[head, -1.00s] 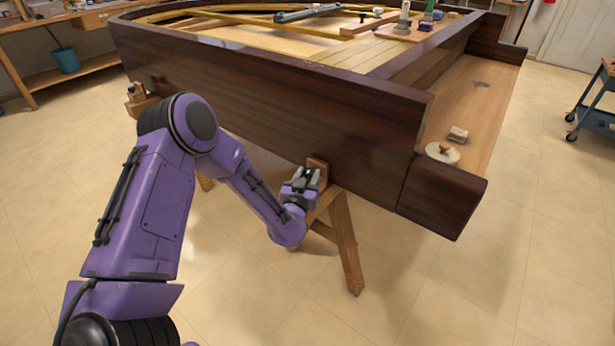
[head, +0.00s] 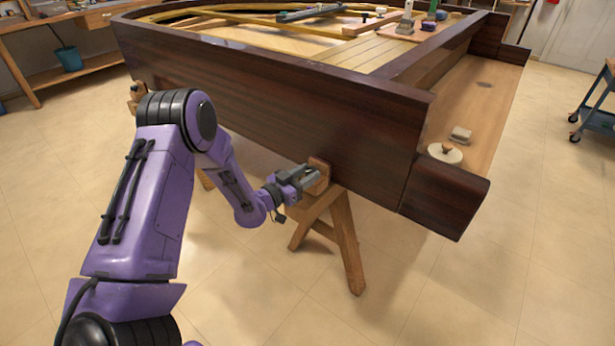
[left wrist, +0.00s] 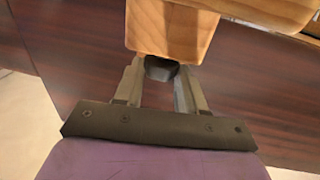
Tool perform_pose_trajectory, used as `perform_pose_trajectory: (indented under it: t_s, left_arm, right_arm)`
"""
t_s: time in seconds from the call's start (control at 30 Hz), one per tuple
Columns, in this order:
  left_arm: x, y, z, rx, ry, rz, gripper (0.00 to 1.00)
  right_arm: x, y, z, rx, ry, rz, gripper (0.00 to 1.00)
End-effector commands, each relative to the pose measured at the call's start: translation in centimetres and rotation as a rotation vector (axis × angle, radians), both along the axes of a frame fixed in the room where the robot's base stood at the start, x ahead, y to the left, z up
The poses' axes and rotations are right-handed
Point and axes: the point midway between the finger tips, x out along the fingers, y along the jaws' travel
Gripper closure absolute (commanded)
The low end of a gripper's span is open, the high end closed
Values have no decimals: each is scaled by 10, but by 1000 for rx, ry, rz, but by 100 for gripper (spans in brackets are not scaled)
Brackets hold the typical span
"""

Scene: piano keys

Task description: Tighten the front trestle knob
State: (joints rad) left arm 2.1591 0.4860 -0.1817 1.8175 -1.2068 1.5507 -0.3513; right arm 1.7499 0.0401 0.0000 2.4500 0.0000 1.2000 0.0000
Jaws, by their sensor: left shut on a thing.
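The wooden front trestle (head: 345,240) stands under the corner of the dark piano case (head: 280,120), with a wooden block at its top against the case side. My left gripper (head: 308,176) is at that block and shut on the dark front trestle knob (left wrist: 161,68), which shows between its fingers in the left wrist view. In the head view the knob is hidden by the gripper. The trestle's wood (left wrist: 170,30) is just beyond the fingertips in the left wrist view. My right gripper is not in view.
A round pale disc (head: 445,153) and a small block (head: 460,135) lie on the key bed. A blue cart (head: 597,110) is at the right. The tiled floor in front is clear.

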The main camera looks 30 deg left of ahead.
Motion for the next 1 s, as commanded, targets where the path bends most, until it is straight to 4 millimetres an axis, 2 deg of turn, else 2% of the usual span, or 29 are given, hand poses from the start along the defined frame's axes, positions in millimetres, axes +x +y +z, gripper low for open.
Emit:
perform_pose_trajectory:
  t_s: [0.5,1.0]
  left_arm:
    - [6,11,-3,2,-5,-440,91]
    - [7,14,0,1,0,-621,91]
  right_arm:
    - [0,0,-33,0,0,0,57]
    - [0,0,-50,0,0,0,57]
